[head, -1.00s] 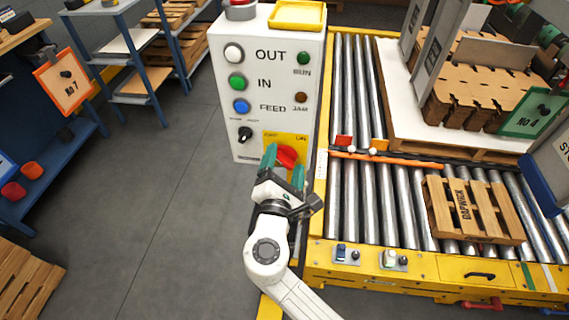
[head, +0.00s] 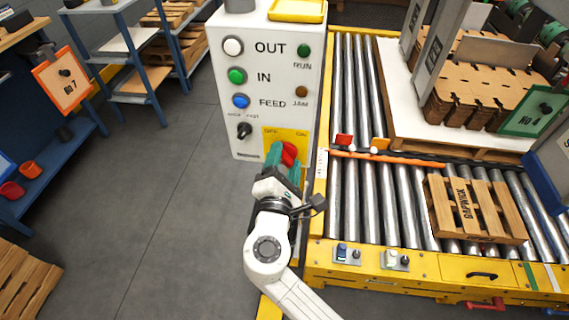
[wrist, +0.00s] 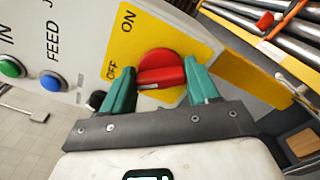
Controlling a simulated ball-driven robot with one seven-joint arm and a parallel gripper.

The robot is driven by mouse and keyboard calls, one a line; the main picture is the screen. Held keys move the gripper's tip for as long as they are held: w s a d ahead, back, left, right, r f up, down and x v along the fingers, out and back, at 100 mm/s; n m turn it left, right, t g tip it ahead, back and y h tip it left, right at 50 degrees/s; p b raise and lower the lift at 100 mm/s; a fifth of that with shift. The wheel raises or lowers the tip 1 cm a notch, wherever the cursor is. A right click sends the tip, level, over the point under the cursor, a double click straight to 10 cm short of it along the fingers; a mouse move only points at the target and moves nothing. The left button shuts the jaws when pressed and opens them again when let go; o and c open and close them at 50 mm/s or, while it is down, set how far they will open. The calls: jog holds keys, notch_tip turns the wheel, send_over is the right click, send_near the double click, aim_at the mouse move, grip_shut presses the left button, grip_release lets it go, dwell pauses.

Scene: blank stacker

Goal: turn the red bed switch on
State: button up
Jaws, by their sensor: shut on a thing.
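The red bed switch (head: 290,153) is a round knob with a raised grip bar, on a yellow plate (wrist: 196,48) low on the white control box. The plate is marked OFF and ON. My gripper (head: 284,162) has its green fingers on either side of the knob and is shut on it. In the wrist view the red knob (wrist: 160,68) sits between the two fingertips (wrist: 160,84), its bar running from one finger to the other. Which mark the bar points to is hard to tell.
The white control box (head: 262,100) also carries white, green and blue buttons, a small black selector (head: 244,131) and RUN and JAM lamps. A roller conveyor (head: 378,205) with a wooden pallet (head: 474,210) stands close on the right. Open floor (head: 170,190) lies to the left.

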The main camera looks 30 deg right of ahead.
jog(key=m+b, duration=0.2)
jog(key=f+m+b, duration=0.1)
jog(key=m+b, duration=0.6)
jog(key=shift+f, duration=0.1)
jog(key=m+b, duration=0.4)
jog(key=shift+f+b, duration=0.1)
jog(key=shift+b, duration=0.25)
jog(key=shift+m+b, duration=1.35)
jog(key=shift+m, duration=0.35)
jog(key=o, duration=1.1)
jog(key=shift+r, duration=0.25)
jog(key=shift+c, duration=0.2)
jog(key=v, duration=1)
jog(key=shift+s+a, duration=0.25)
jog(key=shift+s, duration=0.05)
